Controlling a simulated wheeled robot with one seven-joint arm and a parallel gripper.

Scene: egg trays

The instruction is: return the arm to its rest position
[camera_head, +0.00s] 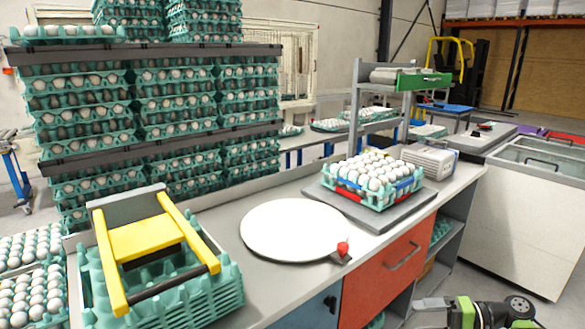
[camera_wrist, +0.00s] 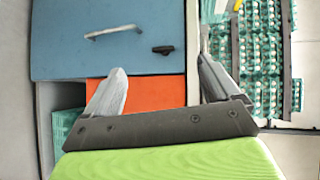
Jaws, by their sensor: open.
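My gripper (camera_wrist: 161,72) is open, with nothing between its two grey fingers in the wrist view. In the head view my gripper (camera_head: 432,303) shows at the bottom right, low in front of the workbench and partly cut off by the frame edge. It is apart from the egg trays on the bench. In the wrist view a blue cabinet front (camera_wrist: 105,50) with a handle and an orange panel (camera_wrist: 145,92) lie beyond the fingers.
The workbench (camera_head: 255,272) carries a white round plate (camera_head: 295,229), a tray of eggs (camera_head: 372,182) on a grey slab and stacked green trays (camera_head: 200,290) with a yellow frame (camera_head: 145,240). Tall egg stacks (camera_head: 150,110) stand behind. A white chest (camera_head: 525,215) stands at right.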

